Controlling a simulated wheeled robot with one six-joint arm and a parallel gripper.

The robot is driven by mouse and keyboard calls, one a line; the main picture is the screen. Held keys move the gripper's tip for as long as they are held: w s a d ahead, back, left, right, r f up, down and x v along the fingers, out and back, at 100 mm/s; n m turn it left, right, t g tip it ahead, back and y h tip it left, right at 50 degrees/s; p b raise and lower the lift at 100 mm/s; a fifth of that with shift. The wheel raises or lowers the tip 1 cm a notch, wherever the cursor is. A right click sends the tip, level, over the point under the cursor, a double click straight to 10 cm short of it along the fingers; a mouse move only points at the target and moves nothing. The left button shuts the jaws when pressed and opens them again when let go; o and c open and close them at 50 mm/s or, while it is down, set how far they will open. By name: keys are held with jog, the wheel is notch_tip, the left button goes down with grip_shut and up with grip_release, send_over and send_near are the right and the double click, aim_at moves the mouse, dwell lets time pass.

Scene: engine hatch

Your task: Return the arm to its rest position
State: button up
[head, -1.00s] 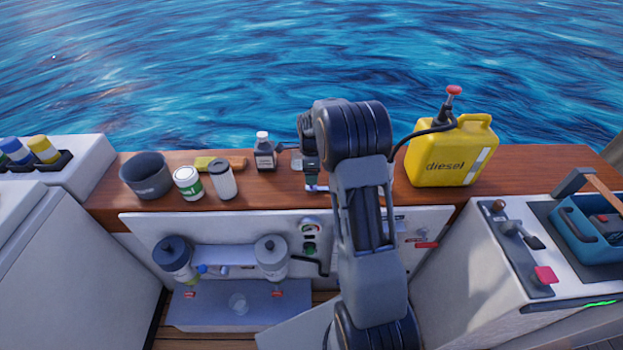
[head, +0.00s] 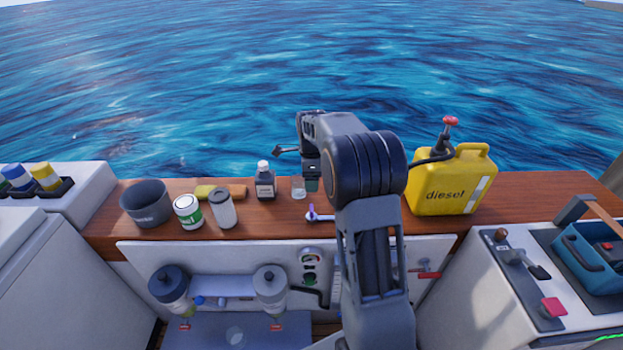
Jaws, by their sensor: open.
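My arm (head: 372,230) rises from the bottom of the head view and bends over at the top. Its end, my gripper (head: 311,184), points down above the wooden shelf, just right of a small clear jar (head: 298,188). The jaws are small and partly hidden by the wrist. I see nothing held between them. I cannot tell whether the gripper touches the jar. A small lever with a purple-blue knob (head: 312,213) shows below the gripper, at the shelf's front edge.
Two filters (head: 171,288) (head: 270,287) hang below. A blue toolbox (head: 590,248) is at right.

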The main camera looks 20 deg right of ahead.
jog(key=s+a+r+n+t+p, duration=0.1)
jog(key=s+a+r+n, duration=0.1)
jog(key=s+n, duration=0.5)
jog(key=s+a+r+n+t, duration=0.1)
jog(key=s+a+r+n, duration=0.2)
jog(key=s+a+n, duration=0.2)
jog(key=s+a+r+n+t+p, duration=0.1)
jog(key=s+a+n, duration=0.3)
jog(key=s+n, duration=0.6)
jog(key=shift+s+r+n+t+p, duration=0.35)
jog(key=shift+s+r, duration=0.45)
jog(key=shift+s, duration=0.45)
